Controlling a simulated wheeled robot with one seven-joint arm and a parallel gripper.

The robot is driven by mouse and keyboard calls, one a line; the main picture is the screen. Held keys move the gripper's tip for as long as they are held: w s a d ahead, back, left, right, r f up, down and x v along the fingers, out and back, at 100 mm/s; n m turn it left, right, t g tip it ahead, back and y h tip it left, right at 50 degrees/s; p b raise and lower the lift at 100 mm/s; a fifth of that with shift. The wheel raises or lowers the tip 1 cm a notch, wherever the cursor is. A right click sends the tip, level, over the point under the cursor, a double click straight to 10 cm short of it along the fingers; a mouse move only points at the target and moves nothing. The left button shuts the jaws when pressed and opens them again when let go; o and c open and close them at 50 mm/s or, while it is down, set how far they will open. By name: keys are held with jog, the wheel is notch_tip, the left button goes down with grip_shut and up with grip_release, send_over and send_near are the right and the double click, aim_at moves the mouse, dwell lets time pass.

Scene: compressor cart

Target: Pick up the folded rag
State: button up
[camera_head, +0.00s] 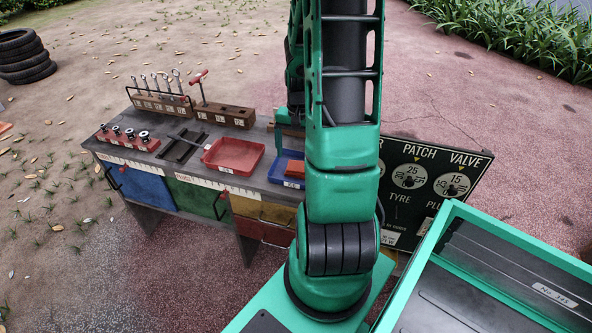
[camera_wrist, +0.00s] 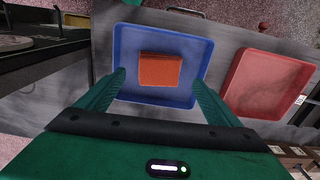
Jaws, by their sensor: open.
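The folded rag (camera_wrist: 160,70) is a small orange-red block lying in a shallow blue tray (camera_wrist: 128,42). In the head view the rag (camera_head: 294,169) shows partly, beside my arm, in the blue tray (camera_head: 281,177) at the right part of the bench. In the wrist view my gripper (camera_wrist: 160,82) is open, with its green fingers spread on either side of the rag and its tips over the tray. Nothing is between the fingers' grip. The gap in height between fingertips and rag is hard to tell.
A red tray (camera_head: 233,156) sits beside the blue one on the grey bench (camera_head: 150,151). Sockets on a red rack (camera_head: 124,138), wooden blocks with tools (camera_head: 226,115) and dark bars (camera_head: 183,147) stand further left. A dark price sign (camera_head: 425,180) is behind, right of my arm.

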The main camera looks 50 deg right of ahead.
aim_at(298, 166)
jog(key=shift+f, duration=2.5)
jog(key=c, duration=1.1)
